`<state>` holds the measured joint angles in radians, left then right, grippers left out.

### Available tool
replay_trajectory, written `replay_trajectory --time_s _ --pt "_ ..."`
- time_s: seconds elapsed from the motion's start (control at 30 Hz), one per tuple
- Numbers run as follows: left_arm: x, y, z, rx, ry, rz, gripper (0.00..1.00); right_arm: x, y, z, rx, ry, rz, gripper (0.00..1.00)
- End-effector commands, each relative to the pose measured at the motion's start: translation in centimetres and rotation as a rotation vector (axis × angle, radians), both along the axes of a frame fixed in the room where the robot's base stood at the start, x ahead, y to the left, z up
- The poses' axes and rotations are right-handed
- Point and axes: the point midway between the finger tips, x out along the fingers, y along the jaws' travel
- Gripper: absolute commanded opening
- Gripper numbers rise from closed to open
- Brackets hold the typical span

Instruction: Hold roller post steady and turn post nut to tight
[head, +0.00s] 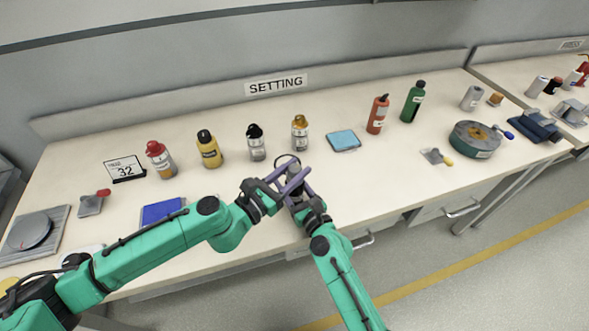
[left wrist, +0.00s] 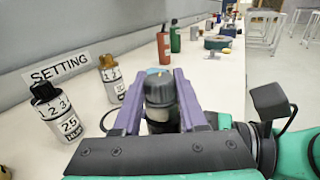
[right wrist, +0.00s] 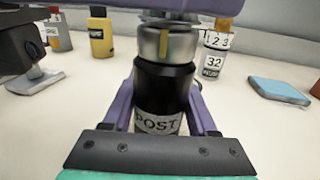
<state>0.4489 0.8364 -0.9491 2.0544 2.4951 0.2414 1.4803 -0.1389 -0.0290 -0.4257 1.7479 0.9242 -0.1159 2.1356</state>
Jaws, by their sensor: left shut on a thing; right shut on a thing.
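The roller post (right wrist: 160,88) stands upright at the front of the bench, black with a white POST label. My right gripper (right wrist: 162,105) is shut on its body; the same gripper shows low in the head view (head: 299,200). The post nut (right wrist: 166,42) is a silver-grey collar with a yellow mark, on top of the post. My left gripper (head: 288,178) is shut on the nut from the left, its purple fingers on both sides. The nut also shows in the left wrist view (left wrist: 160,90). My fingers hide much of the post in the head view.
Several bottles stand behind, including a grey one (head: 257,142) and a gold-capped one (head: 300,133). A blue pad (head: 344,140) lies to the right. A SETTING sign (head: 276,84) is on the back ledge. A green round tin (head: 475,139) stands farther right.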

Motion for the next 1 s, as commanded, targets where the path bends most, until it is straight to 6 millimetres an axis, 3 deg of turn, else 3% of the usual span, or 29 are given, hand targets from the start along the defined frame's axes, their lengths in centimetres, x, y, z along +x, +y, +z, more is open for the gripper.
replay_trajectory --time_s 1.0 --pt "0.42 0.04 0.29 0.001 -0.005 -0.86 0.0 -0.14 0.16 -0.14 -0.001 0.003 0.005 0.0"
